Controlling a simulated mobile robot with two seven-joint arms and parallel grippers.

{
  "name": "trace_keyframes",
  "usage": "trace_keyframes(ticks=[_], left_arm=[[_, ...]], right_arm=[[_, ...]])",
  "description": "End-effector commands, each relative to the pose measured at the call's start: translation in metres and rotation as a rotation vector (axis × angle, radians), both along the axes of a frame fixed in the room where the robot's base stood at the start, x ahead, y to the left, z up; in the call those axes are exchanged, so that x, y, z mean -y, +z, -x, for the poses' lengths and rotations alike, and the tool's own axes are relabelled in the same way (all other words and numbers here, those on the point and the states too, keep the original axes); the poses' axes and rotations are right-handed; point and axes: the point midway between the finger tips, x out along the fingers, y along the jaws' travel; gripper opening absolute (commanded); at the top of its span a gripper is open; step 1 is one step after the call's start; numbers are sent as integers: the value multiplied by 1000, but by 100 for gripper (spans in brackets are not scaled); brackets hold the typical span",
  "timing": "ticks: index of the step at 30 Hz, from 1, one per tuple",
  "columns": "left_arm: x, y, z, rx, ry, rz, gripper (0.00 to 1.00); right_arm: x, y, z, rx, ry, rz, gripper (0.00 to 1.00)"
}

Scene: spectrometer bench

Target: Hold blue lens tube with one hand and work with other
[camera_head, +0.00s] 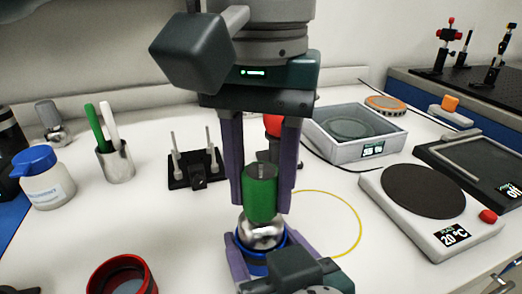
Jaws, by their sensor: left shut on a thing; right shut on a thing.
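The blue lens tube (252,265) is at the lower middle, with only part of its blue rim and side showing. My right gripper (266,256) is low at the front, its purple fingers shut on the tube from both sides. My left gripper (261,205) comes from above, with its purple fingers pointing down. It is shut on a green cylinder (261,200) with a small metal pin on top. A shiny silver rounded piece (261,232) lies between the green cylinder and the blue rim. Whether it touches or sits inside the tube is hidden.
A red ring-shaped part (122,275) is at front left. A metal cup (115,162) with pens, a white bottle (47,180) and a black post stand (196,168) are left. A grey scale (355,137) and a hotplate (432,210) are right. A yellow loop (354,215) lies behind the tube.

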Motion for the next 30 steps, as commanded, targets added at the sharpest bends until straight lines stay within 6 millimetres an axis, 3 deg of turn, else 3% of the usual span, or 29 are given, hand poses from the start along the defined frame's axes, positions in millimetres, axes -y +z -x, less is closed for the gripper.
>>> trace_keyframes(ticks=[30], left_arm=[[1,30,0,2,-14,1,0]], right_arm=[[0,0,0,-1,0,0,6]])
